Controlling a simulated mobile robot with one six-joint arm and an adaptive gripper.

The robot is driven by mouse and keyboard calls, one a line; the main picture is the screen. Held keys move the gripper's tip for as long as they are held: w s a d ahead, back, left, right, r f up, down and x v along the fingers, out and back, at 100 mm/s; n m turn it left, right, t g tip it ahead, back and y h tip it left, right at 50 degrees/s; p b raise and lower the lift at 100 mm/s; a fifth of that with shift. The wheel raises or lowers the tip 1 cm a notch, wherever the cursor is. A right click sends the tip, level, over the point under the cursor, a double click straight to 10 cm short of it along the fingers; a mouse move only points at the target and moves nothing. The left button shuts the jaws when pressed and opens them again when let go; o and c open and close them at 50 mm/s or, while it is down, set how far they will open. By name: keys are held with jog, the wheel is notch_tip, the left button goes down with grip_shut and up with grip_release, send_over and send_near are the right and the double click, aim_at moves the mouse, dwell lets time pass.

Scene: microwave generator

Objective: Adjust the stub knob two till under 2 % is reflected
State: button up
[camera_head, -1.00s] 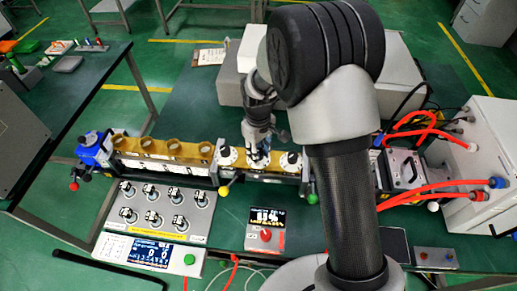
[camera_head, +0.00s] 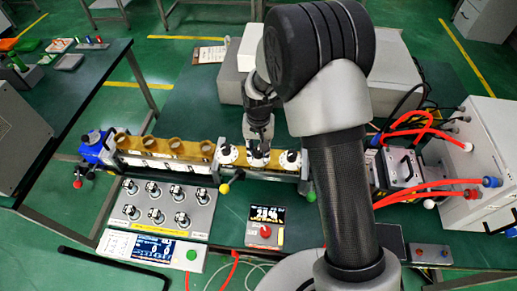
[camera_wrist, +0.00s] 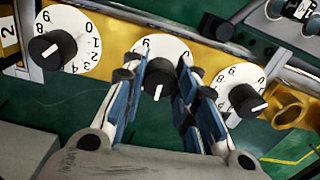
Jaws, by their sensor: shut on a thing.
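Three white numbered dials with black knobs sit in a row on the brass waveguide (camera_head: 170,148). The middle dial (camera_wrist: 165,45) has its black knob (camera_wrist: 159,78) between the blue-padded fingers of my gripper (camera_wrist: 160,88). The knob's white pointer faces the bottom of the wrist view. My gripper (camera_head: 258,143) comes down from above onto the middle dial in the head view and hides much of it. The small display (camera_head: 267,215) shows large pale digits that look like about 21 %, though blurred.
The left dial (camera_head: 227,155) and right dial (camera_head: 290,160) stand close on either side. Red hoses (camera_head: 430,190) run to the white cabinet (camera_head: 480,160) at the right.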

aim_at(258, 150)
jog(key=shift+m, duration=0.4)
jog(key=o, duration=1)
jog(key=shift+o, duration=0.2)
notch_tip(258, 150, up, 12)
dwell(0.5)
